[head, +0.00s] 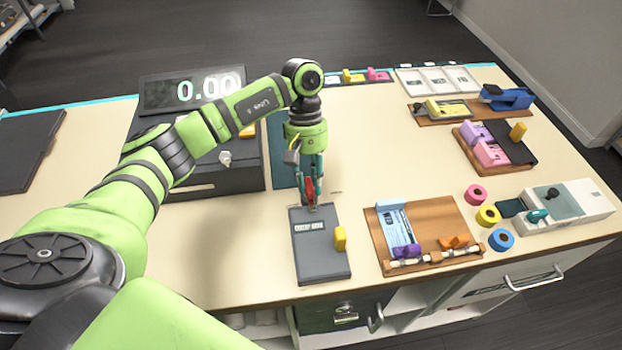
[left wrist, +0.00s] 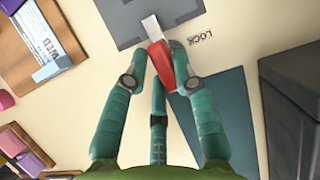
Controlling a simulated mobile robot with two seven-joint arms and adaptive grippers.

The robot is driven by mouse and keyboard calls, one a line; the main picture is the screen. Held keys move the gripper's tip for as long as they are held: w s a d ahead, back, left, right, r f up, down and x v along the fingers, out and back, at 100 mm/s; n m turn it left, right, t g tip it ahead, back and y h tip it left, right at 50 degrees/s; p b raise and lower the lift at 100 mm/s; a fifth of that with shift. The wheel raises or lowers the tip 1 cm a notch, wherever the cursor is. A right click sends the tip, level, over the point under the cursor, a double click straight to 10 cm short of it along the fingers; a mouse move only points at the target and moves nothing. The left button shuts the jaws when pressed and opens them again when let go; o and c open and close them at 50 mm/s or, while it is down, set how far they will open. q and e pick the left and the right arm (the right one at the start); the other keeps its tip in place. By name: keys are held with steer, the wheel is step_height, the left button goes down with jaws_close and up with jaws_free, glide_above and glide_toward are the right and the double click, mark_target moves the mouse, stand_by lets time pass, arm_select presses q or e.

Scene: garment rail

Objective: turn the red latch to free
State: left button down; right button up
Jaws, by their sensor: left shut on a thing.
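The red latch (head: 309,188) stands at the far edge of a dark grey, labelled pad (head: 318,262) on the counter. In the left wrist view the red latch (left wrist: 161,66) has a pale tip that points at the grey pad (left wrist: 125,22). My left gripper (head: 313,192) points down from above and is shut on the red latch. In the left wrist view its teal fingers (left wrist: 157,72) sit on both sides of the latch. My right gripper is not in view.
A black cash register (head: 215,160) with a 0.00 display stands left of the gripper. A teal-grey flat panel (head: 283,150) lies just behind. A wooden board (head: 440,215) with cards is to the right, then tape rolls (head: 488,216) and a card terminal (head: 570,203). The front-left counter is clear.

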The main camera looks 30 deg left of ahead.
arm_select(q)
steer(key=shift+f+n+b, duration=0.25)
steer(key=shift+n+b, duration=0.25)
steer(key=shift+b, duration=0.15)
steer(key=n+t+b, duration=0.1)
steer(key=n+b, duration=0.1)
steer(key=n+t+h+b, duration=0.1)
steer(key=n+b, duration=0.4)
steer(key=b, duration=0.1)
steer(key=shift+s+a+f+n+t+h, duration=0.1)
steer(key=shift+s+a+n+t+h, duration=0.05)
steer(key=shift+a+n+t+h, duration=0.2)
steer(key=n+t+b, duration=0.2)
steer(key=n+b, duration=0.2)
steer(key=shift+s+n, duration=0.1)
steer(key=shift+n, duration=0.25)
steer(key=shift+s+r+n+t+y+b, duration=0.1)
steer(key=shift+n+t+y+b, duration=0.2)
steer(key=shift+n+b, duration=0.5)
steer(key=shift+s+r+n+t+y+b, duration=0.15)
steer(key=shift+n+t+b, duration=0.25)
steer(key=shift+n, duration=0.8)
steer(key=shift+w+a, duration=0.1)
steer(key=c, duration=1)
jaws_free()
